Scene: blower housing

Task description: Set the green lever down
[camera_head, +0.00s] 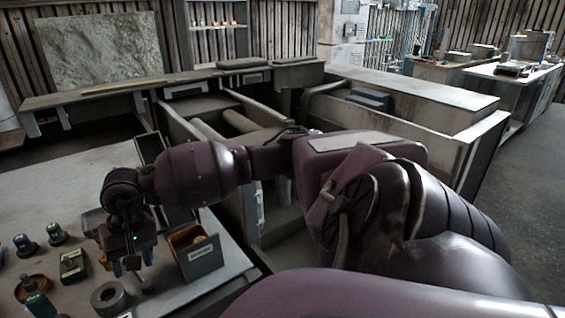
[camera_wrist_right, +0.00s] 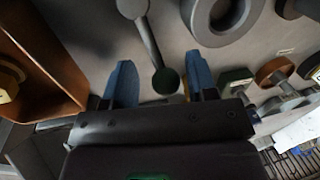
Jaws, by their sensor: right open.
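The green lever (camera_wrist_right: 152,45) is a grey bar with a round grey hub at one end and a dark green knob at the other. In the right wrist view it appears to lie on the grey table top, with its knob between my blue fingertips. My right gripper (camera_wrist_right: 162,78) is open, with a visible space on each side of the knob. In the head view the right gripper (camera_head: 132,266) points down, low over the table (camera_head: 75,180). The lever is mostly hidden there. My left gripper is in neither view.
A labelled open box (camera_head: 203,262) stands just right of the gripper. A grey ring (camera_wrist_right: 244,22) lies close to the lever. A dark green block (camera_head: 73,266), small knobs (camera_head: 56,234) and an orange-brown dish (camera_head: 22,292) are to the left.

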